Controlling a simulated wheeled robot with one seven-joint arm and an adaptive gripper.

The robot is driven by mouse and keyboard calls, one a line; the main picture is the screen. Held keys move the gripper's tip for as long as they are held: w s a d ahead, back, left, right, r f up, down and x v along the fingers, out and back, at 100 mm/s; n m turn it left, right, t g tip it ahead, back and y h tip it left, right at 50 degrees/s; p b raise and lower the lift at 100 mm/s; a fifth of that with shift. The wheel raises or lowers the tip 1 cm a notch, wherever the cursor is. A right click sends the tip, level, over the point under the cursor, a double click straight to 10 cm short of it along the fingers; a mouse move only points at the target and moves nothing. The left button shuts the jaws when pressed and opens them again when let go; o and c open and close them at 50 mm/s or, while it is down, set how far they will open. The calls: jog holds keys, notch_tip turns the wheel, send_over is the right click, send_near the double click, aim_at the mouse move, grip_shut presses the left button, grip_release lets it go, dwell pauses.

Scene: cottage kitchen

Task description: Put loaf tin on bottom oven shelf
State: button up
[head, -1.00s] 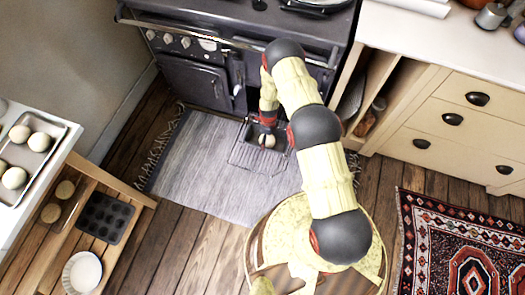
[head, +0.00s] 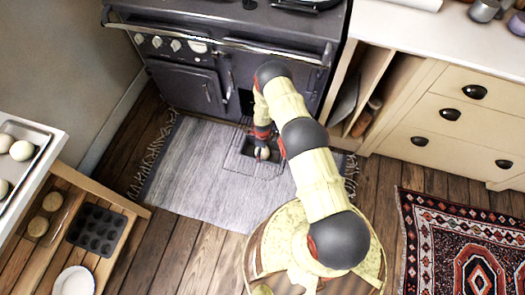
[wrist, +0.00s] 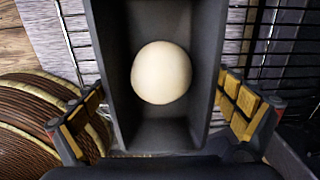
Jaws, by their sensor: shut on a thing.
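The loaf tin (wrist: 112,60) is dark grey and long. It holds one pale round dough ball (wrist: 161,72). My gripper (wrist: 160,92) is shut on the tin, with a finger on each side in the wrist view. In the head view my gripper (head: 263,131) points down, and the dough ball shows below it. The tin is over a pulled-out wire oven shelf (head: 238,166), low in front of the range (head: 215,50). Wires show on both sides of the tin in the wrist view. I cannot tell whether the tin touches the shelf. My arm hides part of the oven opening.
A grey rug (head: 190,185) lies under the shelf. A cream cabinet (head: 445,120) stands right of the range. At left, a wooden shelf unit holds a muffin tin (head: 97,228) and a white bowl (head: 74,281). A patterned rug (head: 465,245) lies at lower right.

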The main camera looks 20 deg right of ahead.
jog(key=shift+w, duration=0.15)
jog(key=o, duration=1.1)
